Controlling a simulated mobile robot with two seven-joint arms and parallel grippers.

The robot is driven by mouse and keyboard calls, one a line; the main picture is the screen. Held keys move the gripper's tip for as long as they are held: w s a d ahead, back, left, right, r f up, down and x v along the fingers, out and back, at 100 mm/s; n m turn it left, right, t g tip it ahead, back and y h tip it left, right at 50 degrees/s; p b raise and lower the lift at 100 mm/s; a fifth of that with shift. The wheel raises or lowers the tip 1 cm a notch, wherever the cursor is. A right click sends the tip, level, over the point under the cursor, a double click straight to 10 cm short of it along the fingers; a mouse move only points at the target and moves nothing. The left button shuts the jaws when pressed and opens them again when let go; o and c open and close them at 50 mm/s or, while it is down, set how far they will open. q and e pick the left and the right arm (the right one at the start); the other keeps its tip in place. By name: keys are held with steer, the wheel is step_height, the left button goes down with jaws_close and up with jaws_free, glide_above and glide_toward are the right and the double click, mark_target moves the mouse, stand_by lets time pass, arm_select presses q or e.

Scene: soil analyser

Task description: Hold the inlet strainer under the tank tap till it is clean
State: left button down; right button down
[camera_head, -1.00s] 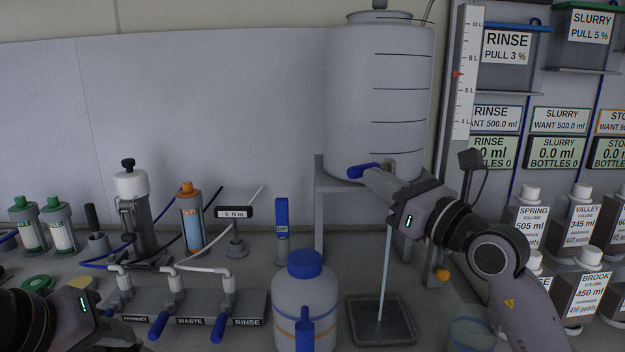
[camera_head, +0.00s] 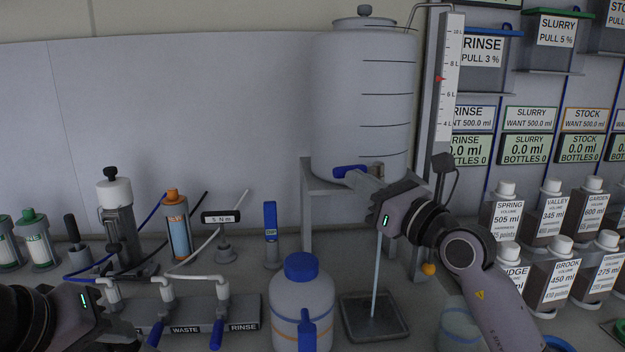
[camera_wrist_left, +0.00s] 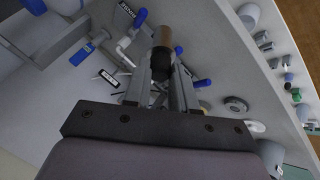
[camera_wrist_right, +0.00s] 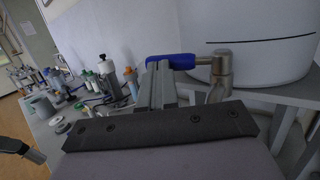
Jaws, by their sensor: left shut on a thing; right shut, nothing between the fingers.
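My left gripper (camera_wrist_left: 162,80) is shut on a small part with a brown end and a black collar, apparently the inlet strainer (camera_wrist_left: 165,38). In the head view its fingers are hard to make out at the lower left, well left of the water. The tank tap (camera_wrist_right: 220,66) has a blue lever (camera_head: 350,171). A thin water stream (camera_head: 376,270) runs from below the tap into a dark square tray (camera_head: 352,330). My right gripper (camera_wrist_right: 158,70) is shut and empty, its tips close against the lever; contact is unclear. How dirty the strainer is cannot be told.
A blue-capped bottle (camera_head: 302,310) stands between my left gripper and the tray. A clear beaker (camera_head: 460,330) is right of the tray. The white tank (camera_head: 340,90) sits on a grey stand.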

steer(key=shift+w+a+p, duration=0.65)
steer(key=shift+a+p, duration=0.05)
steer(key=shift+p, duration=0.1)
steer(key=shift+f, duration=0.1)
